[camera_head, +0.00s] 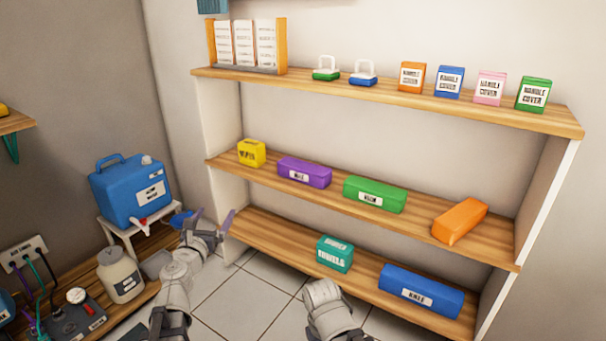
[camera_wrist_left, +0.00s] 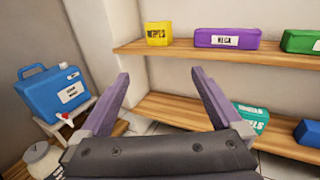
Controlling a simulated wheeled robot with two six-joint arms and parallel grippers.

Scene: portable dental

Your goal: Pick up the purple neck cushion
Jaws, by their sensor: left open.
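The purple neck cushion (camera_head: 304,172) is a long block with a white label. It lies on the middle shelf, between a yellow box and a green cushion. It also shows in the left wrist view (camera_wrist_left: 227,38), above and beyond the right finger. My left gripper (camera_head: 211,216) is open and empty, in front of the shelf unit's left end, lower than the cushion and apart from it. In the left wrist view its two fingers (camera_wrist_left: 161,97) are spread wide with nothing between them. Part of my right arm shows at the bottom of the head view; its gripper is not visible.
The yellow box (camera_head: 251,152), green cushion (camera_head: 374,194) and orange cushion (camera_head: 459,221) share the middle shelf (camera_head: 225,160). A teal box (camera_head: 334,254) and blue cushion (camera_head: 421,290) lie on the lower shelf. A blue water jug (camera_head: 131,192) stands left of my left gripper.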

